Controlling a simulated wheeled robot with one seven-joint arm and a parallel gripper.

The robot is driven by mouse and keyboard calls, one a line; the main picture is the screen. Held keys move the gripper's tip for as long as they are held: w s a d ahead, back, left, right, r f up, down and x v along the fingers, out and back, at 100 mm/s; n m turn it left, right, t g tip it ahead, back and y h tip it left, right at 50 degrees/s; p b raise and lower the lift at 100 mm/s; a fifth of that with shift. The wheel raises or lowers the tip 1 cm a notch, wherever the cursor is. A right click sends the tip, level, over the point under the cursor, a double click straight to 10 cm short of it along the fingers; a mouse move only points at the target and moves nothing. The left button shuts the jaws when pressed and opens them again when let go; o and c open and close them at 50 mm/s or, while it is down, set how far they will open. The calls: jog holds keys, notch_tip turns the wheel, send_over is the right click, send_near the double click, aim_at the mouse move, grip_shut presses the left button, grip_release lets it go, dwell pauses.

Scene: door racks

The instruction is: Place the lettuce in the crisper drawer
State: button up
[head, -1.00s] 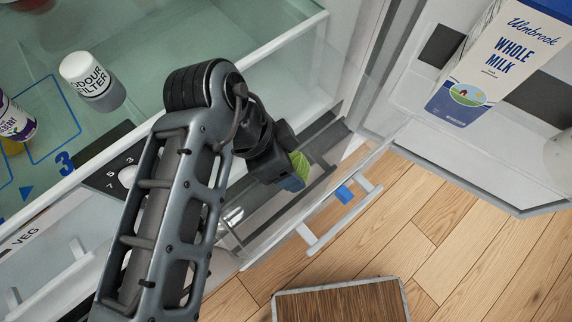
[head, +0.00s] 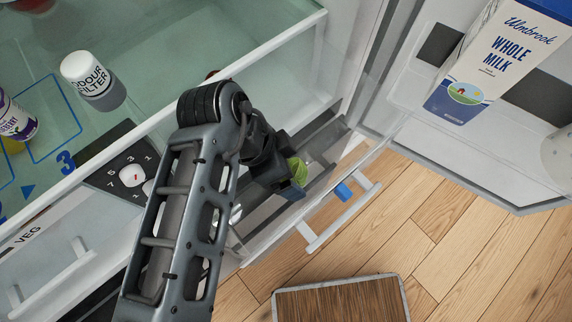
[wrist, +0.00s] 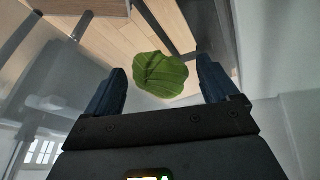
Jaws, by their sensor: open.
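The green, leafy lettuce (head: 299,172) shows just beyond my gripper (head: 286,186), over the pulled-out clear crisper drawer. In the wrist view, the lettuce (wrist: 160,75) appears between the two dark blue fingers of my gripper (wrist: 162,70), with a gap on each side. My gripper is open. I cannot tell whether the lettuce rests on anything or is in the air. My arm hides much of the drawer's left part.
The open fridge door at right holds a milk carton (head: 497,60). A glass shelf (head: 190,50) above the drawer carries an odour filter jar (head: 90,75). A brown mat (head: 340,300) lies on the wooden floor.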

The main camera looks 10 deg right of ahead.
jog(key=v, duration=1.2)
jog(key=shift+w, duration=0.1)
